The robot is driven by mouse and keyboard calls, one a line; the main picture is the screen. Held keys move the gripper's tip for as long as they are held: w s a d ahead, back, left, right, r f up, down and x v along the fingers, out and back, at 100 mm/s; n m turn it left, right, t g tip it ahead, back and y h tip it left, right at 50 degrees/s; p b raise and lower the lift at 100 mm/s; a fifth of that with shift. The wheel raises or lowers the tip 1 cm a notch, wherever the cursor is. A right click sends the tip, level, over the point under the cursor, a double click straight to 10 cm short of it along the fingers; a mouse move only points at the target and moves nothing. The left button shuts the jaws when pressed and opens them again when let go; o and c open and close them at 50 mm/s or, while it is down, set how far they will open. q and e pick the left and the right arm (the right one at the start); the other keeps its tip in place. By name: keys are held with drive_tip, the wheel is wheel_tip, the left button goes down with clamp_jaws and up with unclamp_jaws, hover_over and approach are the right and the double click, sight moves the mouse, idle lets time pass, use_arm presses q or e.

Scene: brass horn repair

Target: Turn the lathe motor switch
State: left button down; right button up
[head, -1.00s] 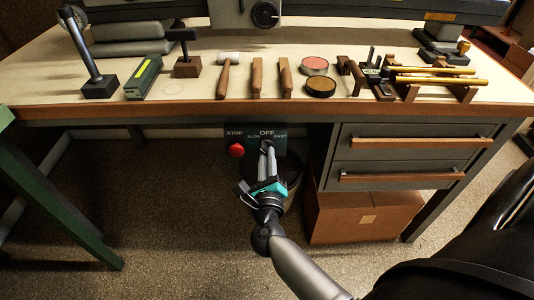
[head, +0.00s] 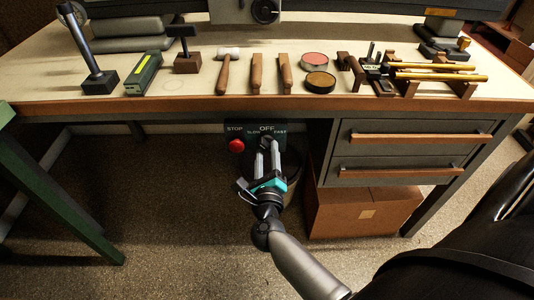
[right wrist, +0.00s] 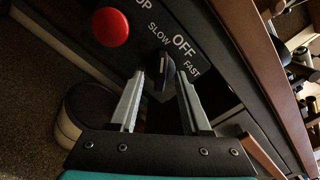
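The lathe motor switch is a black knob (head: 266,141) on a dark panel (head: 254,130) below the bench's front edge. The panel carries the labels SLOW, OFF and FAST around it. The knob also shows in the right wrist view (right wrist: 164,72), where I cannot tell its exact setting. My right gripper (head: 267,149) is open in front of the panel, its fingertips just short of the knob, one to each side of it. In the right wrist view, the gripper (right wrist: 158,80) has nothing between its fingers except the knob at the tips. My left gripper is not in view.
A red STOP button (head: 236,146) sits left of the knob; it is large in the right wrist view (right wrist: 111,27). Drawers (head: 410,150) and a cardboard box (head: 362,213) stand to the right. Tools lie on the bench top (head: 200,88). Floor space left of my arm is clear.

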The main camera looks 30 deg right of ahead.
drive_tip(key=shift+s+a, duration=0.3)
drive_tip(key=shift+s, duration=0.15)
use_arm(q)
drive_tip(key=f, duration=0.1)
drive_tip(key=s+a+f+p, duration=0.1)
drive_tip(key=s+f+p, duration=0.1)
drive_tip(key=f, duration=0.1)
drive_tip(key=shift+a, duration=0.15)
use_arm(e)
drive_tip(key=v, duration=1.4)
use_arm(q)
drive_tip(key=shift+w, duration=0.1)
use_arm(e)
drive_tip(key=shift+s, duration=0.1)
